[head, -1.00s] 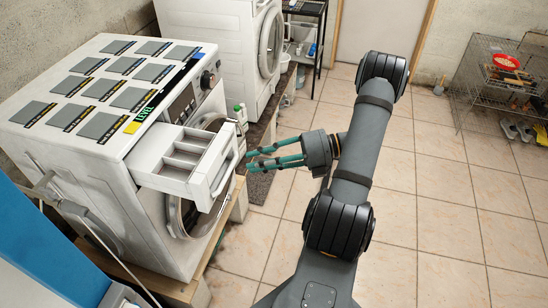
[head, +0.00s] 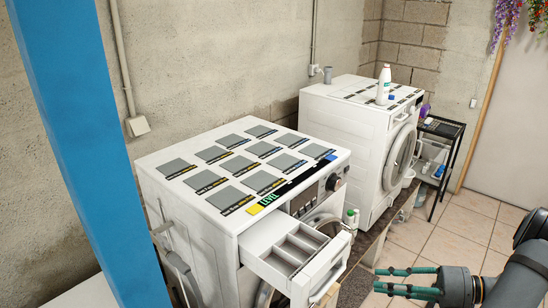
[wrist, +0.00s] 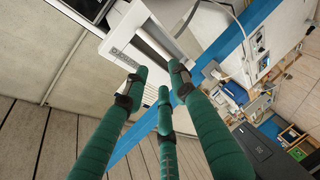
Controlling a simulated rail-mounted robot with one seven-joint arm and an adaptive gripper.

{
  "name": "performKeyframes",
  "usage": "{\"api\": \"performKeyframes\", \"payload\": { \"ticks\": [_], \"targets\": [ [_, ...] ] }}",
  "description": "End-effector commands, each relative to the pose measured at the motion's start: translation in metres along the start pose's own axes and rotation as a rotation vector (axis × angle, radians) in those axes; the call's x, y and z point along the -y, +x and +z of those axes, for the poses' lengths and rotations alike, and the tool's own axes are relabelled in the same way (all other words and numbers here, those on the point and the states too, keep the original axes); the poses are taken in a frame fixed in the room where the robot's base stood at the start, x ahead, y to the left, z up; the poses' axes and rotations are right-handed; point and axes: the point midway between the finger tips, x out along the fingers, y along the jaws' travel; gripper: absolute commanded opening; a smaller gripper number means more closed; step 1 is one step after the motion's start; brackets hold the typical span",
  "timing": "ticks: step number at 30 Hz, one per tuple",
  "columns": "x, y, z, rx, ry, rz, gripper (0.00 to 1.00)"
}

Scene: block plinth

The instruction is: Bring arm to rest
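My gripper (head: 385,280) is at the bottom right of the head view, with its green fingers pointing left. In the wrist view its green fingers (wrist: 160,78) stand apart with a gap between the tips, and nothing is held. My dark grey arm (head: 520,278) is cut off by the right edge of the head view. The gripper is to the right of the near washing machine (head: 195,245), apart from its pulled-out detergent drawer (head: 335,262) in the head view. The drawer's compartments look empty.
A second washing machine (head: 345,135) stands behind, with a white bottle (head: 384,84) on top. A black rack (head: 443,128) stands beside it. A blue post (head: 85,150) is at the left. Tiled floor (head: 470,235) is clear at the right.

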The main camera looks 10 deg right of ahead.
Motion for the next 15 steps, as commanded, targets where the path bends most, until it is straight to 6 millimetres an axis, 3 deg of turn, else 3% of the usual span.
{"api": "performKeyframes", "payload": {
  "ticks": [15],
  "targets": [
    [0.0,0.091,-0.001,-0.004,0.002,0.0,0.26]
  ]
}}
